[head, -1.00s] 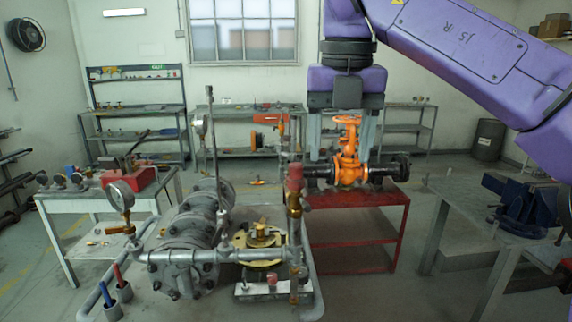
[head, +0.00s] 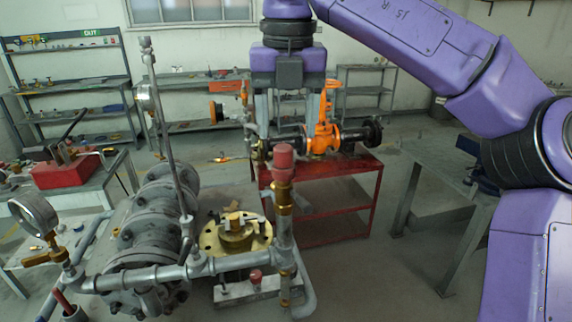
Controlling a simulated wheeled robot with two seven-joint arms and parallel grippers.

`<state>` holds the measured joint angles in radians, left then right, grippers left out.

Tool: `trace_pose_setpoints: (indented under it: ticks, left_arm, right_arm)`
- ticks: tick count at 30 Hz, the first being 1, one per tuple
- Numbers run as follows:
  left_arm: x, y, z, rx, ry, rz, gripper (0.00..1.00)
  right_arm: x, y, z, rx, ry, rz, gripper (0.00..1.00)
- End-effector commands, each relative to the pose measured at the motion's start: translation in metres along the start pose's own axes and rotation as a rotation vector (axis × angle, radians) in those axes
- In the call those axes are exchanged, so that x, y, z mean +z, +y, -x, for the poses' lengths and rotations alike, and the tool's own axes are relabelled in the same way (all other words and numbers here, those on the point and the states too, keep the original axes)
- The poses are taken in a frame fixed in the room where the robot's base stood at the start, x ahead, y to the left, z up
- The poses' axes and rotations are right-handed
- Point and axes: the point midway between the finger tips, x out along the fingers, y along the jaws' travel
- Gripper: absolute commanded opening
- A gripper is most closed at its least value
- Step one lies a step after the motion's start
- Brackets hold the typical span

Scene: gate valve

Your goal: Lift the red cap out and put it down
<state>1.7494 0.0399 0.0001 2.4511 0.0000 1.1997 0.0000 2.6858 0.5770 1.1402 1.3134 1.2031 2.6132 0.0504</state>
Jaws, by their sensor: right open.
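A red cap (head: 284,158) sits upright on top of a brass fitting (head: 284,197) on the vertical pipe near the middle of the head view. A smaller red piece (head: 256,276) shows low on the rig, on the pale base plate. My right gripper (head: 289,128) points down with its fingers apart, nothing visible between them. In the picture it is just above the red cap, apart from it; how far behind or over it I cannot tell. My left gripper is not in view.
The orange gate valve (head: 323,132) stands on a red table (head: 333,199) behind. A grey pipe rig with a brass flange (head: 232,240) and a tall thin rod (head: 165,120) fills the front left. A gauge (head: 33,215) is at far left, a workbench (head: 445,180) at right.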

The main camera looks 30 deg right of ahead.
Motion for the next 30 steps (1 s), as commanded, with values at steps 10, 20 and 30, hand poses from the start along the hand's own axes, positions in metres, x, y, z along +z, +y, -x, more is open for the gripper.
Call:
trace_pose_setpoints:
  ticks: [10,20,30]
  left_arm:
    - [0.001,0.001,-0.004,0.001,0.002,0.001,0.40]
    - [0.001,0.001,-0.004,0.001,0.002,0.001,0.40]
    - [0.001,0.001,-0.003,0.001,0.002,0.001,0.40]
  right_arm:
    - [0.001,-0.002,-0.051,-0.001,0.002,-0.004,0.63]
    - [0.000,-0.002,-0.051,-0.001,0.001,-0.004,0.18]
    - [0.001,-0.002,-0.048,-0.003,0.001,-0.004,0.01]
